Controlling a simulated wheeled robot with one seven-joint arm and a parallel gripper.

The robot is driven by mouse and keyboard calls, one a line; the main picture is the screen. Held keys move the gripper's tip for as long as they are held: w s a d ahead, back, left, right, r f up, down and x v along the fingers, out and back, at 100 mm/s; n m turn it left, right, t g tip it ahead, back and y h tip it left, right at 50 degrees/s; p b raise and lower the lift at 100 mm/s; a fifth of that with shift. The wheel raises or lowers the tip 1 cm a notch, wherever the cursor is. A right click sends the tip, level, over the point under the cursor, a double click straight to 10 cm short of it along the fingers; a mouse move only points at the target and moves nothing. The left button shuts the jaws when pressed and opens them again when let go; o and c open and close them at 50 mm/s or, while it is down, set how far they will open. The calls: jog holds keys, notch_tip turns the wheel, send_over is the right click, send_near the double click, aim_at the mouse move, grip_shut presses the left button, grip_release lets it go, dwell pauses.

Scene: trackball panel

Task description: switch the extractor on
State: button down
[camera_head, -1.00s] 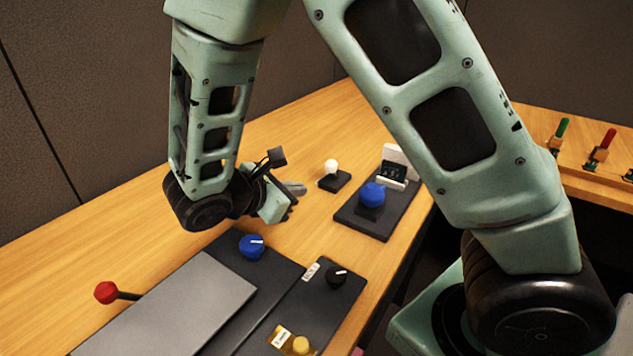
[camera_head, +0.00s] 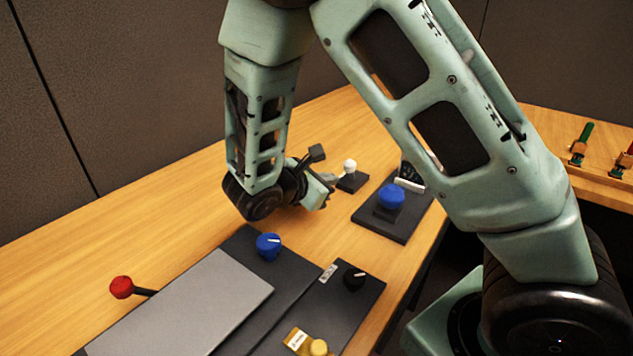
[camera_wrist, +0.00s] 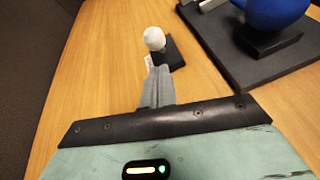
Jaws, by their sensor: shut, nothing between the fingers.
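A small white ball-shaped knob (camera_head: 349,165) stands on a black base (camera_head: 352,182) on the wooden table. It also shows in the wrist view (camera_wrist: 154,39), with a small pale label beside its base. No readable label shows which control is the extractor's. My gripper (camera_head: 332,180) is shut and empty, just left of the white knob in the head view. In the wrist view its fingertips (camera_wrist: 160,72) point toward the knob and overlap the front of its base in the picture. I cannot tell whether they touch.
A blue ball (camera_head: 391,196) sits on a dark plate to the right. A blue dial (camera_head: 268,246), a black dial (camera_head: 354,277), a yellow knob (camera_head: 318,347) and a red-tipped lever (camera_head: 121,287) are nearer. Green and red levers stand far right. Bare table lies left of my gripper.

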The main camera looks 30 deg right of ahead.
aim_at(350, 176)
jog(key=shift+x, duration=1.75)
jog(key=shift+r, duration=0.2)
jog(key=shift+r+y+p, duration=0.1)
jog(key=shift+y+p, duration=0.2)
jog(key=shift+p, duration=0.3)
